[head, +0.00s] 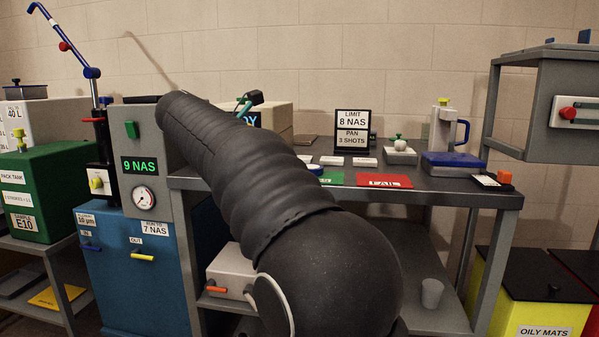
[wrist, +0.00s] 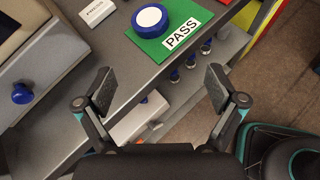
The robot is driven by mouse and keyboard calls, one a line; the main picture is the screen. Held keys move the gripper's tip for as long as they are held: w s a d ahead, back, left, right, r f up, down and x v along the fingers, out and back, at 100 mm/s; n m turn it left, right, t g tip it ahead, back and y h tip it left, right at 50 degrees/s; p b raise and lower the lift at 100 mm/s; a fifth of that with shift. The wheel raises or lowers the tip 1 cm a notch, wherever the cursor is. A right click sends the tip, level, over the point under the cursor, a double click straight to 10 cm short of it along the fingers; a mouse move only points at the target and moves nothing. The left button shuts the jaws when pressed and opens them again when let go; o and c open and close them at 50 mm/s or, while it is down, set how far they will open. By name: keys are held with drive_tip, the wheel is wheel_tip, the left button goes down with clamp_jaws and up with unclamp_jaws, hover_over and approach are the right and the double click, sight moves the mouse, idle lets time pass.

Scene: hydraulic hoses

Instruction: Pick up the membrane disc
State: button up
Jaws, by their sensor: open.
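A white round disc face (wrist: 149,17) sits in a blue ring (wrist: 135,36) on the green PASS mat (wrist: 150,50) at the top of the wrist view. I take it for the membrane disc, but cannot tell whether the disc is separate from the ring. In the head view the blue-and-white piece (head: 315,169) shows small beside my arm, at the left of the green mat (head: 331,179). My gripper (wrist: 160,90) is open and empty, its fingers wide apart and clear of the disc. In the head view my arm hides most of the gripper.
A red FAIL mat (head: 385,181) lies right of the green one. A sign stand (head: 352,130), white blocks (head: 366,161) and a blue-based apparatus (head: 448,145) stand on the bench (head: 460,192). Several blue-topped small items (wrist: 190,60) sit below the bench edge.

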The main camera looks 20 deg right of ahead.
drive_tip(key=shift+n+h, duration=0.7)
drive_tip(key=shift+h, duration=0.1)
drive_tip(key=w+d, duration=0.1)
drive_tip(key=d, duration=0.1)
drive_tip(key=w+d+f+b, duration=0.1)
drive_tip(key=w+d, duration=0.3)
drive_tip(key=d, duration=0.1)
drive_tip(key=shift+f, duration=0.25)
drive_tip(key=shift+d+f+b, duration=0.3)
drive_tip(key=shift+f+b, duration=0.05)
drive_tip(key=x, duration=0.3)
drive_tip(key=b+x, duration=0.1)
drive_tip(key=shift+s+d+f, duration=0.1)
drive_tip(key=shift+s+f, duration=0.1)
drive_tip(key=shift+f, duration=0.25)
drive_tip(key=c, duration=1)
